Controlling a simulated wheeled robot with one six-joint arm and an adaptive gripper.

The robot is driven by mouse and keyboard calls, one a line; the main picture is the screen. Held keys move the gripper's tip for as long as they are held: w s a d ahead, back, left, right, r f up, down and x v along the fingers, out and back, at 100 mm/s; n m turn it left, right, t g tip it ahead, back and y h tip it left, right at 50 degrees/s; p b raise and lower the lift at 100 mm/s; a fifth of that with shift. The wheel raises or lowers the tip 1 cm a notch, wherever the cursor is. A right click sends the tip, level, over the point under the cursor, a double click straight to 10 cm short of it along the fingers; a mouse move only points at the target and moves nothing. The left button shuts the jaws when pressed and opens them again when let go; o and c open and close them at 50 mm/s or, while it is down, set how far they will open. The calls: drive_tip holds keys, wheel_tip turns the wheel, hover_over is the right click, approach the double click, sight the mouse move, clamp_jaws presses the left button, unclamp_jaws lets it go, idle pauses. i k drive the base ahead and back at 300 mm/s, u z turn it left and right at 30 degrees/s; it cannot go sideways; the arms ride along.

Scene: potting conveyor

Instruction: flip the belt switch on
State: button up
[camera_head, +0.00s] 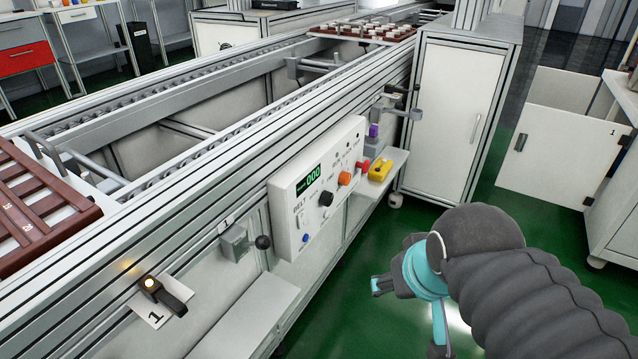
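The white control panel (290,187) is mounted on the side of the conveyor, with the word BELT printed on its left part. The belt switch (304,221) looks like a small pale part below that word; its position is too small to tell. A green display (313,178) above reads 000. My gripper (408,317) is at the lower right, in front of the conveyor and to the right of the panel, well apart from it.
The panel also has a blue button (305,238), a black knob (326,199), an orange knob (345,179) and a red button (363,167). A black ball-ended lever (262,242) stands left of it. A shelf with a yellow item (380,169) juts out right. Green floor (350,285) is clear.

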sight(301, 217)
drive_tip(key=k, duration=1.35)
drive_tip(key=u, duration=0.65)
drive_tip(key=i, duration=1.2)
drive_tip(key=z, duration=0.65)
